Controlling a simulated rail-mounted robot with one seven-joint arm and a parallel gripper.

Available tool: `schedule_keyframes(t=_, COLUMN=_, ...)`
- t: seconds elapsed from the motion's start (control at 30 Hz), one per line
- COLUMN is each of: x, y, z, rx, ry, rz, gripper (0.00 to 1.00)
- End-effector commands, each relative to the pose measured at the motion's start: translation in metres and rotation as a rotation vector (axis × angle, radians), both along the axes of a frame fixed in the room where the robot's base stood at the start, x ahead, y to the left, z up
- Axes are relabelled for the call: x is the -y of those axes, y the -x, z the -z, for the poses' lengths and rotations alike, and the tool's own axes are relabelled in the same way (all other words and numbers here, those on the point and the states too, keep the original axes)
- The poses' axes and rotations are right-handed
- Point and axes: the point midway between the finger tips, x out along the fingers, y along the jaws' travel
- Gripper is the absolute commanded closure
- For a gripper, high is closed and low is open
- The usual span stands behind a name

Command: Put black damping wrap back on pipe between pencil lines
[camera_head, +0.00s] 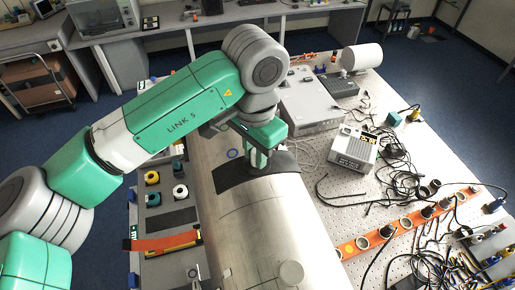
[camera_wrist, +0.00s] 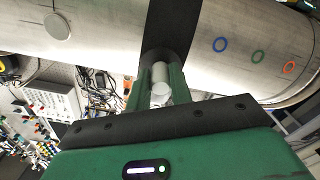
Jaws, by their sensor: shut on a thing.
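The large grey pipe (camera_head: 262,235) runs lengthwise along the table. The black damping wrap (camera_head: 232,176) lies across its top as a dark band, also seen in the wrist view (camera_wrist: 172,25). My gripper (camera_head: 262,158) is over the wrap. In the wrist view my gripper (camera_wrist: 161,88) is shut on a pale grey cylindrical piece (camera_wrist: 160,92) at the wrap; I cannot tell whether this is a grip fixed to the wrap. A thin dark curved line (camera_head: 250,207) crosses the pipe nearer the camera; I cannot tell if it is a pencil line. The wrap's underside is hidden.
Instruments (camera_head: 355,147) and cables crowd the right.

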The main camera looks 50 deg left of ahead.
Motion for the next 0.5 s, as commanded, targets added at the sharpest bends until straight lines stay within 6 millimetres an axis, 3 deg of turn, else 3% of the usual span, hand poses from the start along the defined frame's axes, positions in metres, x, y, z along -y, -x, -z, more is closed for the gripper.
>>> schedule_keyframes(t=0.5, x=0.001, y=0.0, z=0.052, rx=0.0, ry=0.001, rz=0.001, gripper=1.0)
